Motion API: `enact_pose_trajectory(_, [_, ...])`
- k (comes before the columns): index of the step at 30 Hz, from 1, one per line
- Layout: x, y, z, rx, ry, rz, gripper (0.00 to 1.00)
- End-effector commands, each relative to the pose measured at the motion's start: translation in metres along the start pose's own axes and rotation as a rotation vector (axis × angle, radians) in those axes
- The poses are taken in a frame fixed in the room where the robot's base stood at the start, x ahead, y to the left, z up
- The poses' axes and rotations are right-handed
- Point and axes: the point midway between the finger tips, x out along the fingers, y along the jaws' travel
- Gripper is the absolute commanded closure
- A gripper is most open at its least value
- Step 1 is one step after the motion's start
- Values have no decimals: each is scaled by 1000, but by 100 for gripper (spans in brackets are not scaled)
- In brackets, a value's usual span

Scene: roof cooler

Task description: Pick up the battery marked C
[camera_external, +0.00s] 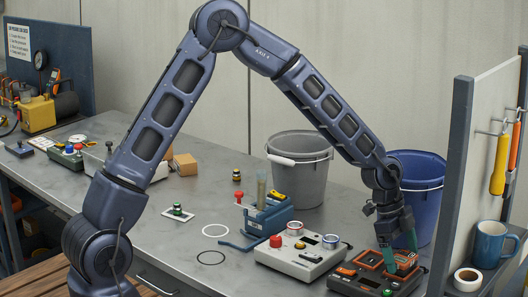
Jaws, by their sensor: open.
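My gripper (397,258) points down at the right over a dark device with orange-framed slots (345,283) near the table's front right. The jaws are open. Something teal shows at the fingertips, and I cannot tell whether it is part of the fingers or a thing in a slot. No letter C can be read at this size, so I cannot tell which item is the battery marked C. The fingers hide part of the device, and I cannot tell whether they touch it.
A light grey box with a red knob (276,241) stands left of the device. A grey bucket (300,178) and a blue bucket (425,205) stand behind. A panel with hung tools (478,140), a blue mug (488,245) and a tape roll (467,280) are close at right.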

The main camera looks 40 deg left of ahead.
Motion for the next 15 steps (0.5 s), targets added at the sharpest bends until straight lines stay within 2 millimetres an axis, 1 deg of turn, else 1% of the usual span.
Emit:
enact_pose_trajectory(3, [0, 0, 0, 0, 0, 0, 9])
enact_pose_trajectory(4, [0, 0, 0, 0, 0, 0, 13])
enact_pose_trajectory(8, [0, 0, 0, 0, 0, 0, 39])
enact_pose_trajectory(9, [-1, 0, 0, 0, 0, 0, 46])
enact_pose_trajectory(11, [-1, 0, 0, 0, 0, 0, 58])
enact_pose_trajectory(12, [-1, 0, 0, 0, 0, 0, 66])
enact_pose_trajectory(13, [-1, 0, 0, 0, 1, -1, 69])
enact_pose_trajectory(15, [-1, 0, 0, 0, 0, -1, 69])
